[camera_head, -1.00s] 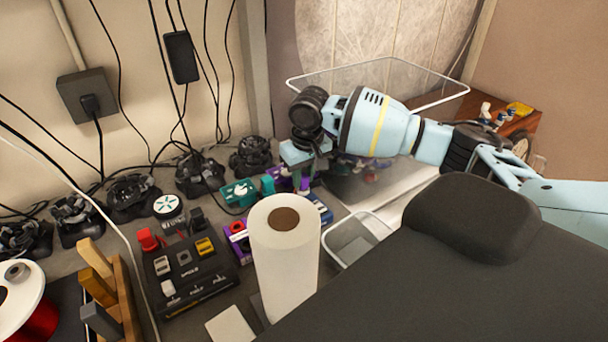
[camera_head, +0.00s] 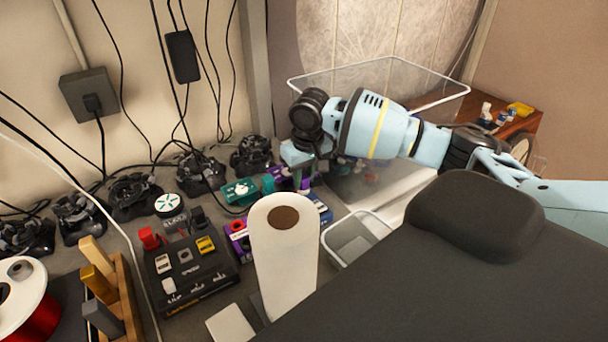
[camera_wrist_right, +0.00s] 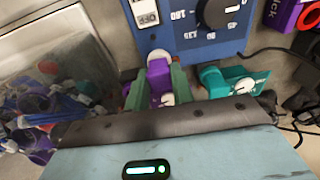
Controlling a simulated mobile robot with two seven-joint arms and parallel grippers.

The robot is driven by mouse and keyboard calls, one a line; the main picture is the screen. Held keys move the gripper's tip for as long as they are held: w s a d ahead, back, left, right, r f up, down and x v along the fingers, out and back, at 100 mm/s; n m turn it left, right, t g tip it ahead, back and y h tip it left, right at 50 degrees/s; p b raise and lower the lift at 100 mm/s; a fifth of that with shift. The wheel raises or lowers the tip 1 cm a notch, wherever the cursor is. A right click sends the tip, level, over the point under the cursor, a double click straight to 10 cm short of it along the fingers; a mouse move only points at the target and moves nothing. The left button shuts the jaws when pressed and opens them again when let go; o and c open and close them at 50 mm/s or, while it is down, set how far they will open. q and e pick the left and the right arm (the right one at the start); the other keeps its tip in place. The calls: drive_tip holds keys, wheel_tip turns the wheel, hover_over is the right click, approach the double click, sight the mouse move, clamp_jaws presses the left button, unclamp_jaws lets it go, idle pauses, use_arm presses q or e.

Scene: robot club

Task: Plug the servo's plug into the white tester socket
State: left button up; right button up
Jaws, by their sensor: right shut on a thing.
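My right gripper (camera_head: 300,172) reaches down from the right behind the paper roll. In the wrist view its green fingers (camera_wrist_right: 157,92) are shut on a purple plug-like piece (camera_wrist_right: 160,80). A white disc with a slot sits between the fingers. The blue tester (camera_wrist_right: 205,28) with a black dial lies just ahead. A pale white socket (camera_wrist_right: 157,55) shows at its near edge, right at the front of the purple piece. I cannot tell whether they touch or how deep the piece sits. In the head view the roll mostly hides the tester (camera_head: 323,208). My left gripper is out of view.
A teal servo (camera_wrist_right: 230,82) lies right of the fingers. The white paper roll (camera_head: 284,255) stands in front of the tester. A black switch box (camera_head: 190,272) is left of it. A clear bin (camera_head: 352,240) stands to the right. Cables hang at the wall.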

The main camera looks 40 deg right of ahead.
drive_tip(key=shift+f, duration=0.1)
idle(0.7)
drive_tip(key=o, duration=1)
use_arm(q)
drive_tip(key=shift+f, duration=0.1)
use_arm(e)
wheel_tip(320, 180, up, 2)
drive_tip(key=shift+r, duration=0.25)
drive_tip(key=r, duration=0.4)
drive_tip(key=shift+s, duration=0.35)
drive_tip(key=shift+s+r, duration=0.1)
drive_tip(key=shift+r, duration=0.55)
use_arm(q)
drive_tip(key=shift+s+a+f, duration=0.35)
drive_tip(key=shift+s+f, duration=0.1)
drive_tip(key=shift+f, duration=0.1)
